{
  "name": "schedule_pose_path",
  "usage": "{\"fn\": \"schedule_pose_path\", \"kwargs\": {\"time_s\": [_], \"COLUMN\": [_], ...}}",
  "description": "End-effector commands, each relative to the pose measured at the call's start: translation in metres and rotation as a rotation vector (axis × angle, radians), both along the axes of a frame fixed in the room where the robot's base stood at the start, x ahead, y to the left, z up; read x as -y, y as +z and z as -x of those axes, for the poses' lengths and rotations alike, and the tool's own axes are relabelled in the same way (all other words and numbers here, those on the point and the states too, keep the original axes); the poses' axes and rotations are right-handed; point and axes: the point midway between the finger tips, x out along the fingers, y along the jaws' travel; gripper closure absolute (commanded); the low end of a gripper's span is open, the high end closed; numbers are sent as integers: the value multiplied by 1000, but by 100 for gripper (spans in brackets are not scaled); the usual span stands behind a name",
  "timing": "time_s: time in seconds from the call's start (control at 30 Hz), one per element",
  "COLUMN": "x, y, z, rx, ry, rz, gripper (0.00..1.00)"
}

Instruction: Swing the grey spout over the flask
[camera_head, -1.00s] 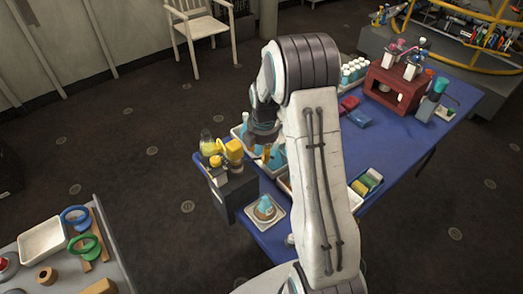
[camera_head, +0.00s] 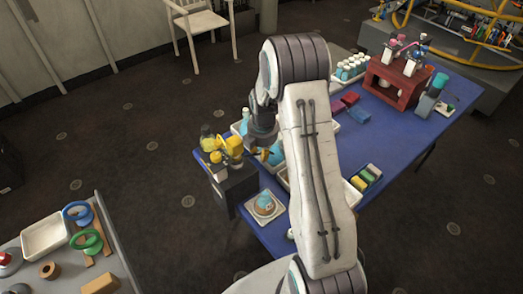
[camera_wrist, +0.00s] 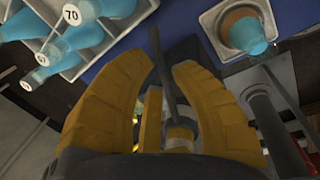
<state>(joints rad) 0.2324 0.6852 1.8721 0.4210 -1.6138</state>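In the head view my gripper (camera_head: 260,151) is beside the yellow fittings (camera_head: 228,148) on a dark box. The flask (camera_wrist: 246,34) is teal and sits in a round cork ring on a small white tray, upper right in the wrist view. It also shows in the head view (camera_head: 264,203), in front of my gripper.
A white tray (camera_wrist: 60,62) of teal bottles, one labelled 70, lies close by at upper left in the wrist view. The dark box (camera_head: 233,185) stands at the blue table's left end. A red rack (camera_head: 395,82) stands far right. Blue table top (camera_head: 355,145) is clear mid-right.

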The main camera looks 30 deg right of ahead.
Motion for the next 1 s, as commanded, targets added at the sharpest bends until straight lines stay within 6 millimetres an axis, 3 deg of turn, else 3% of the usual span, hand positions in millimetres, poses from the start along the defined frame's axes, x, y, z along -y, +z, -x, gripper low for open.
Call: {"fn": "schedule_pose_path", "kwargs": {"time_s": [0.23, 1.0], "x": [0, -1], "y": [0, -3], "z": [0, 0], "rx": [0, -4], "ry": [0, 0], "rz": [0, -1], "gripper": [100, 100]}}
